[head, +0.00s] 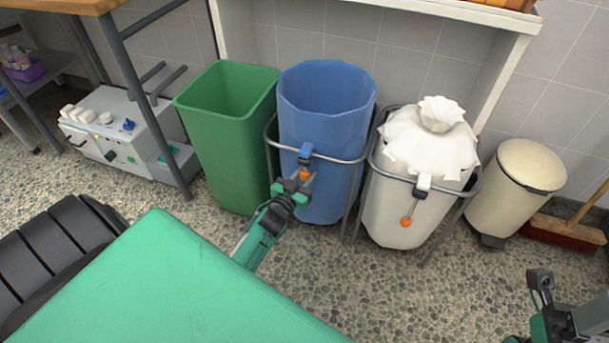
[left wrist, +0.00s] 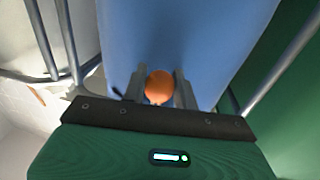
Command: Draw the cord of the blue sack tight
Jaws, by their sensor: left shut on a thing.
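The blue sack (head: 325,95) hangs open in a grey metal frame (head: 268,150), its mouth wide. A blue cord lock (head: 305,152) sits at the front of its rim. An orange cord ball (head: 304,175) is just below the lock. My left gripper (head: 300,183) is at the front of the sack, shut on the orange ball. The ball also shows between the two fingers in the left wrist view (left wrist: 159,87). The cord itself is too small to make out. My right gripper (head: 545,290) shows only in part at the lower right, and its fingers are not clear.
A green bin (head: 230,135) stands close on the left of the blue sack. A white sack (head: 400,205) with a gathered top and its own orange ball (head: 406,221) stands on the right. A cream pedal bin (head: 515,185) and a broom (head: 565,232) are farther right. The speckled floor in front is clear.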

